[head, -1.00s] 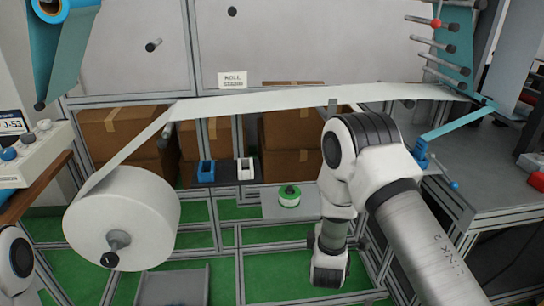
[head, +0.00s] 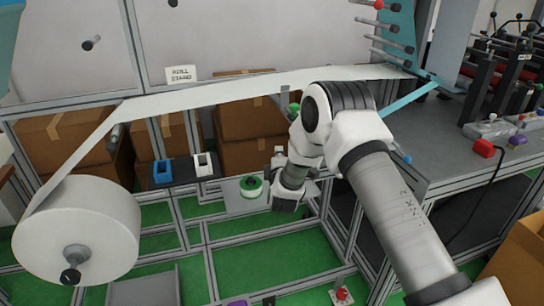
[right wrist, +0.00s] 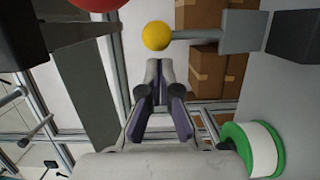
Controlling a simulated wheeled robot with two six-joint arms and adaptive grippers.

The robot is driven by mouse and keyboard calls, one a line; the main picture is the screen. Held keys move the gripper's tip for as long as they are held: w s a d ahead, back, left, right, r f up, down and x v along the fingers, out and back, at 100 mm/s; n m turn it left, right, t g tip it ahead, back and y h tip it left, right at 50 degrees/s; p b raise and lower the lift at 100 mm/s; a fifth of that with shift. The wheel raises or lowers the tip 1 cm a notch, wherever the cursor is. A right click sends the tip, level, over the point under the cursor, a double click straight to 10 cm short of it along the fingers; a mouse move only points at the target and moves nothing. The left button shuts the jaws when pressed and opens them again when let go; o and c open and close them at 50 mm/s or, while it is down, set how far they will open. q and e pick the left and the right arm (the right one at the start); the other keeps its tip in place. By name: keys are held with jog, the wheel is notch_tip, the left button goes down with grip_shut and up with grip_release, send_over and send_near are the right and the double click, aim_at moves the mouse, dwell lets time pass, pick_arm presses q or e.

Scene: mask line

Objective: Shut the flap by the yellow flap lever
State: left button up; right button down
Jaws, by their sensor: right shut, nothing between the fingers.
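The yellow flap lever shows in the right wrist view as a yellow ball (right wrist: 157,36) on a grey rod that runs right to a grey block. I cannot make it out in the head view. My right gripper (right wrist: 162,80) is shut and empty, its fingertips pointing toward the yellow ball with a visible gap in the picture. In the head view the right hand is largely hidden behind my right arm, beside the small shelf. I cannot identify the flap itself with certainty. My left gripper is not in view.
A white web runs above from the big white roll (head: 78,228). Cardboard boxes (head: 70,140) stand behind the frame bars. A red ball (right wrist: 97,4) shows at the wrist view's top.

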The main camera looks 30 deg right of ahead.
jog(key=shift+s+d, duration=0.5)
jog(key=shift+s, duration=0.1)
